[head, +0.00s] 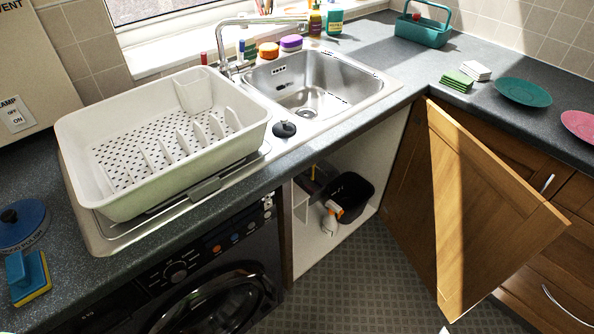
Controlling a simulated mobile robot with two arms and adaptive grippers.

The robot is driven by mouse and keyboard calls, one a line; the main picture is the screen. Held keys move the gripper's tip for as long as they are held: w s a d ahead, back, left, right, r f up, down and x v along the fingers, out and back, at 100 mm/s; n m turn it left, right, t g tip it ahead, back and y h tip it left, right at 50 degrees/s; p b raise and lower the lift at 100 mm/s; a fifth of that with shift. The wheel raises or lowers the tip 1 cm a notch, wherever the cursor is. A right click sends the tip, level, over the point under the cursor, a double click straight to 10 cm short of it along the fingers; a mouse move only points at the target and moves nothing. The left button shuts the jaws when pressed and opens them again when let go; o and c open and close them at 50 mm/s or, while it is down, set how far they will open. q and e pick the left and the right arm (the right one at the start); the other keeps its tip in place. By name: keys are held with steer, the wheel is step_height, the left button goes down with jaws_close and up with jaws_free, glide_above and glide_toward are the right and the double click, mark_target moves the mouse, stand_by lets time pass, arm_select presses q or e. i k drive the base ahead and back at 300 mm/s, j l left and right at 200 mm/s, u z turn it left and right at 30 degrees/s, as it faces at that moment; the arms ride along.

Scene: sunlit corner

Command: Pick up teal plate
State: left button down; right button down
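The teal plate (523,92) lies flat on the grey worktop at the right, behind the open cabinet door. It looks empty and nothing covers it. A pink plate (580,125) lies to its right, apart from it and cut off by the picture's edge. Neither of my grippers shows in the head view.
A wooden cabinet door (482,205) stands open below and in front of the plate. Green sponges (457,80) and a white stack (475,70) lie left of the plate. A teal caddy (424,32) stands behind. A sink (312,80) and white dish rack (110,200) are left.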

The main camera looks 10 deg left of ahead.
mark_target(525, 92)
steer(key=i+l+u, duration=0.1)
steer(key=l+u, duration=0.2)
steer(key=l, duration=0.3)
steer(key=l+u, duration=0.3)
steer(key=l, duration=0.25)
steer(key=z, duration=1.4)
steer(key=i+l, duration=0.25)
steer(key=l, duration=0.25)
